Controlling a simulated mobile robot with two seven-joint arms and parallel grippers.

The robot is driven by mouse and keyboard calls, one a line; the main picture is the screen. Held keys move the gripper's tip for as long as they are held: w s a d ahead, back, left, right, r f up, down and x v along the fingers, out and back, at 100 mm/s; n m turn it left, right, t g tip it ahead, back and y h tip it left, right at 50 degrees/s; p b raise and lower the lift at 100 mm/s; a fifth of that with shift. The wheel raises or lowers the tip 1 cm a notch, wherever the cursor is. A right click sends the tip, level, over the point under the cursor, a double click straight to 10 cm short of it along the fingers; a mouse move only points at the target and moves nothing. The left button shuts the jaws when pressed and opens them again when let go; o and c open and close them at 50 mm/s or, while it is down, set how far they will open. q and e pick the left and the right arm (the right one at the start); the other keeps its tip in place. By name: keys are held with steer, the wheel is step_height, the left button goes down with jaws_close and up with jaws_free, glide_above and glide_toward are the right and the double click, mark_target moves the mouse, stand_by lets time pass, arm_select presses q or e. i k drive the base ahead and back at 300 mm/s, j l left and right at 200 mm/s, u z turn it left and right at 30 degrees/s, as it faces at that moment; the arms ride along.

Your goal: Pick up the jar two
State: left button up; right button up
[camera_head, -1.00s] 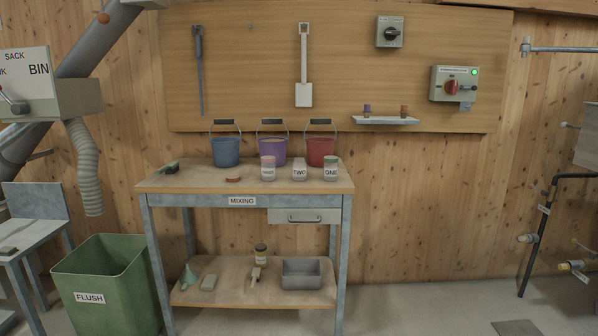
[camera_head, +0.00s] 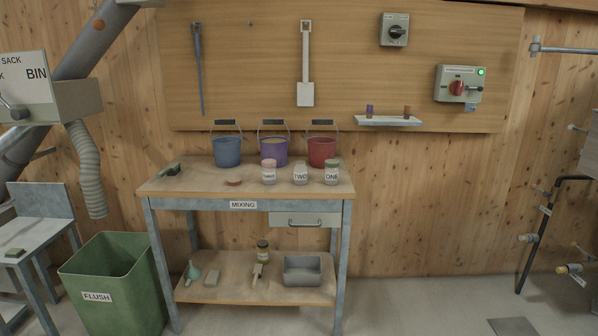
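The jar labelled TWO (camera_head: 300,174) stands upright on the mixing table (camera_head: 205,184), near its front right part. It is clear with pale contents, and I see no coloured lid on it. Jar ONE (camera_head: 331,174), with a green lid, stands close on its right. Jar THREE (camera_head: 269,173), with a pinkish lid, stands on its left. A flat reddish-brown disc (camera_head: 233,182) lies on the table left of the jars. Neither of my grippers shows in the head view.
Blue (camera_head: 227,152), purple (camera_head: 273,151) and red (camera_head: 322,152) buckets stand behind the jars. A green FLUSH bin (camera_head: 112,285) stands at the table's left. A drawer (camera_head: 304,219) sits under the tabletop. The floor at the right (camera_head: 420,300) is mostly clear.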

mark_target(300, 167)
steer(key=i+l+u, duration=0.4)
steer(key=i+l, duration=0.95)
